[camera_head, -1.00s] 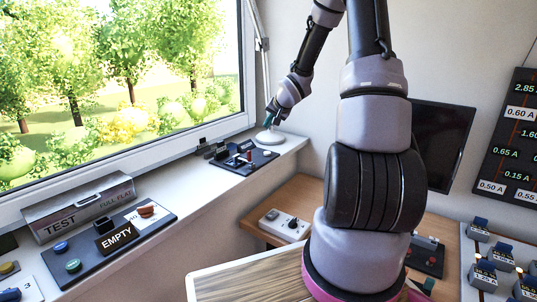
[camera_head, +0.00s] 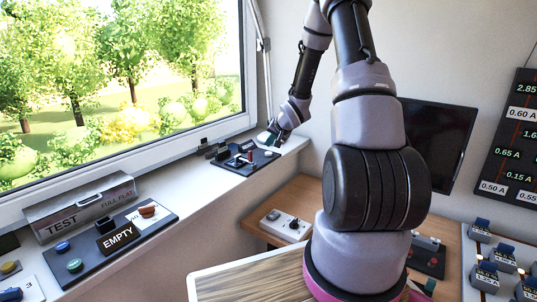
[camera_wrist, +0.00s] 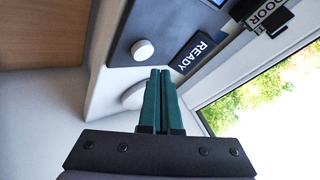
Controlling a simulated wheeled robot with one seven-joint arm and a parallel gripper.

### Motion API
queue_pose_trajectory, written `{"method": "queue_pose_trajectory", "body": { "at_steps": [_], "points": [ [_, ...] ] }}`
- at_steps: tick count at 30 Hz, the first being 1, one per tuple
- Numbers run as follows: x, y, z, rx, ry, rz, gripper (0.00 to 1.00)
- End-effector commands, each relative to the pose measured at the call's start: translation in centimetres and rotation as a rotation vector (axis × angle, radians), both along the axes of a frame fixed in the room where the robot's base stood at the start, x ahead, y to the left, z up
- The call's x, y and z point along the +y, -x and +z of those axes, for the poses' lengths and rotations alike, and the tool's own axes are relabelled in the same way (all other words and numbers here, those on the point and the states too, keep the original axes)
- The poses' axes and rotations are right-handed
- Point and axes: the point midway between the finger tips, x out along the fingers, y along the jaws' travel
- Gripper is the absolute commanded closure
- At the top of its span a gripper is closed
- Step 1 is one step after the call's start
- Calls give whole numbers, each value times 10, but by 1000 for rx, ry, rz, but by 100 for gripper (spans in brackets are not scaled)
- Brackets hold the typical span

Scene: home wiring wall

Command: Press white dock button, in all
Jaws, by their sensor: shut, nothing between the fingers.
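The white dock button (camera_wrist: 143,50) is a round white knob on a dark dock panel (camera_wrist: 122,40), beside a READY label (camera_wrist: 194,52). In the head view the dark panel (camera_head: 236,167) sits on the windowsill, with a small white spot, likely the button (camera_head: 268,154), near its right end. My gripper (camera_wrist: 160,72) has its two teal fingers together with nothing between them. In the wrist view the fingertips appear just below and right of the button; I see no contact. In the head view my gripper (camera_head: 268,141) is over the panel's right end.
A white rounded lamp base (camera_wrist: 134,97) is close to the fingers. The window (camera_head: 110,90) borders the sill. Another panel with an EMPTY label (camera_head: 117,238) is on the sill at left. A monitor (camera_head: 437,142) and a white control box (camera_head: 285,225) are to the right.

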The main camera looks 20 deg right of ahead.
Motion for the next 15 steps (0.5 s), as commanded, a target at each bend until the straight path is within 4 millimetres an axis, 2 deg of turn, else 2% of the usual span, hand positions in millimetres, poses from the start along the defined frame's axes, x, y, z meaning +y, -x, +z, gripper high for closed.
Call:
{"method": "queue_pose_trajectory", "body": {
  "at_steps": [5, 15],
  "points": [
    [0, 0, -10, 1, 1, 0, 100],
    [0, 0, -12, -1, 1, 0, 100]
  ]
}}
